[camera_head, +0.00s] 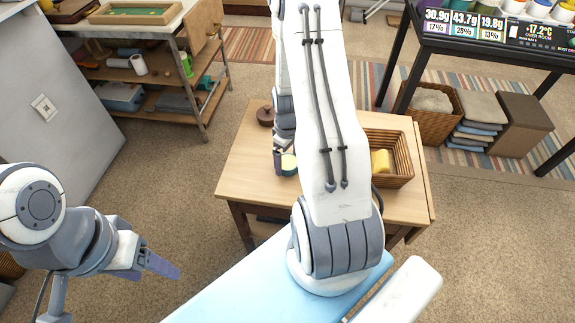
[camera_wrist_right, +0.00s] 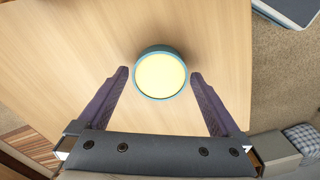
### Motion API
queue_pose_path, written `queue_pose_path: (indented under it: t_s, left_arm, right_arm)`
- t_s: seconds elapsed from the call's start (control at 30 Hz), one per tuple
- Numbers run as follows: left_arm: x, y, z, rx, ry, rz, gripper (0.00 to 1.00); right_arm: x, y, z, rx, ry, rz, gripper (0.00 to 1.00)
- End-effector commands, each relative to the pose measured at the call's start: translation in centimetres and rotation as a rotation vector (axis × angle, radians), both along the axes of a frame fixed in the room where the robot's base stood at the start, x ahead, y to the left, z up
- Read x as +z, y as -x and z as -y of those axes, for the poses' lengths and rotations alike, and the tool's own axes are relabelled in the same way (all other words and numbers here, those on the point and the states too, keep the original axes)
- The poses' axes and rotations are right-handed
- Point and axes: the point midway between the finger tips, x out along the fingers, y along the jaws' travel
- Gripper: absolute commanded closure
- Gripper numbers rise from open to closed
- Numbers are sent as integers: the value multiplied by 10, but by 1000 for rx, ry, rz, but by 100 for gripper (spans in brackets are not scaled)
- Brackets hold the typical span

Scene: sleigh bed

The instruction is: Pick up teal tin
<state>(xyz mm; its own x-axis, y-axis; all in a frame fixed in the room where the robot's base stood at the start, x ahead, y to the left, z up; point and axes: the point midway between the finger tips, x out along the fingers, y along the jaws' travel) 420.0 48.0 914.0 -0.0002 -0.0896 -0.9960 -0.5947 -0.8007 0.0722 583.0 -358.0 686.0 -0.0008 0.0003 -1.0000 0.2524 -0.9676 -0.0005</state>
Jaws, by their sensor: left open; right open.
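The teal tin (camera_wrist_right: 161,74) is round with a pale yellow top and a teal rim. It stands on a light wooden table (camera_head: 245,170). In the head view the tin (camera_head: 289,164) is partly hidden by my right arm. My right gripper (camera_wrist_right: 159,75) is open over the table, its two purple fingers pointing at the tin, one tip on each side of its near edge; the fingers look apart from it. In the head view the right gripper (camera_head: 279,160) is seen edge-on. My left gripper (camera_head: 160,265) is open and empty over the floor at the lower left.
A wicker basket (camera_head: 403,160) with a yellow item (camera_head: 380,162) stands on the table's right part. A dark brown round object (camera_head: 265,115) sits at its back left. A shelf unit (camera_head: 170,100) stands at the back left. The table around the tin is clear.

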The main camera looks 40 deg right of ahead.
Motion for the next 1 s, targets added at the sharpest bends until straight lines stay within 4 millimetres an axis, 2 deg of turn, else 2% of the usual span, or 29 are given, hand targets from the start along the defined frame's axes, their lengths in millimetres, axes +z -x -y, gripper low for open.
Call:
queue_pose_path:
  t_s: [0.1, 0.33, 0.47, 0.5, 0.57, 0.6, 0.83, 1.0]
  left_arm:
    - [-1, 0, 0, 0, 0, 0, 35]
    - [-1, 0, 0, 0, 0, 0, 35]
    - [-1, 0, 0, 0, 0, 0, 35]
    - [-1, 0, 0, 0, 0, 0, 35]
    - [-1, 0, 0, 0, 0, 0, 35]
    - [-1, 0, 0, 0, 0, 0, 35]
    - [-1, 0, 0, 0, 0, 0, 35]
    - [1, 0, 0, 0, 0, 0, 35]
  right_arm:
    - [-10, 0, 0, 0, 0, 0, 0]
    - [-10, 0, 0, -1, 1, 1, 0]
    - [-10, 0, 0, -1, 1, 1, 50]
    - [-10, 0, 0, -1, 1, 1, 65]
    - [-10, 0, 0, -1, 1, 1, 88]
    - [-10, 0, 0, -1, 1, 1, 91]
    - [-9, 0, 1, -1, 1, 1, 91]
    - [3, -1, 1, -1, 2, 4, 91]
